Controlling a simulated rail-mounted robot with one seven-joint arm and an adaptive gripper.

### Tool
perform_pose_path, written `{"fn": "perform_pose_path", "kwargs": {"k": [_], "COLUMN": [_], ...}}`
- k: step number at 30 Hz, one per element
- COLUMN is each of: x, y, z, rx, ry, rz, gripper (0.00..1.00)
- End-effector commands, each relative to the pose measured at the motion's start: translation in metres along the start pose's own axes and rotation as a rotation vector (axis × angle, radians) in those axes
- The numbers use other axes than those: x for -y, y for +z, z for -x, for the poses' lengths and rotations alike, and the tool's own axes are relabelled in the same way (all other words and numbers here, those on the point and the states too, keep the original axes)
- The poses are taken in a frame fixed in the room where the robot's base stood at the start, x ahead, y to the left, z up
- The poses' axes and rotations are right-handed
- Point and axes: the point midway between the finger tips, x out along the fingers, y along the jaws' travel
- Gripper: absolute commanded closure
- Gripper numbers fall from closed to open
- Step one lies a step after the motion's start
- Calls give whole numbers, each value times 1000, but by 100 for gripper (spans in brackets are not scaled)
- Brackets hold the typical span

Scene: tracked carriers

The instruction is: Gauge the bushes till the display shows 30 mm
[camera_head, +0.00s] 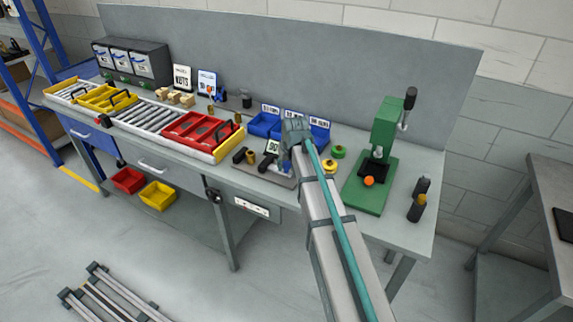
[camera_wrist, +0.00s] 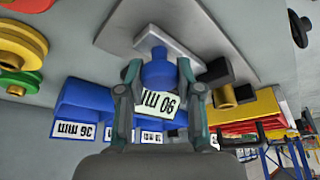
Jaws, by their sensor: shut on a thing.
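My gripper (camera_head: 292,142) is low over the grey gauge plate on the bench. In the wrist view its fingers (camera_wrist: 157,88) are shut on a blue round piece (camera_wrist: 158,68), which has a narrower end. It sits beside a pale fixture (camera_wrist: 183,42) on the grey plate (camera_wrist: 220,30); whether they touch is unclear. A display (camera_head: 272,147) with dark digits shows left of my gripper, and upside down in the wrist view (camera_wrist: 158,105). A finger partly covers it, and I cannot read its number surely. A gold bush (camera_head: 252,157) stands by black blocks on the plate (camera_wrist: 226,97).
Blue bins (camera_head: 265,123) with mm labels stand behind my gripper. Green and yellow spools (camera_head: 338,152) lie to the right, then a green press (camera_head: 386,130) with an orange ball (camera_head: 369,181). Red trays (camera_head: 196,128) sit on the roller track to the left.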

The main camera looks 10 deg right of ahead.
Motion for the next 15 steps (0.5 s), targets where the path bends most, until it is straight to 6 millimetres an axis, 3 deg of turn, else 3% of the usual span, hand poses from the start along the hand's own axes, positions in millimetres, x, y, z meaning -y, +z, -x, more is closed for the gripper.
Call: {"fn": "perform_pose_path", "kwargs": {"k": [10, 15], "x": [38, 47], "y": [-39, -45], "z": [-16, -18], "rx": [-1, -5], "ry": [-1, -3], "rz": [3, 0], "gripper": [100, 100]}}
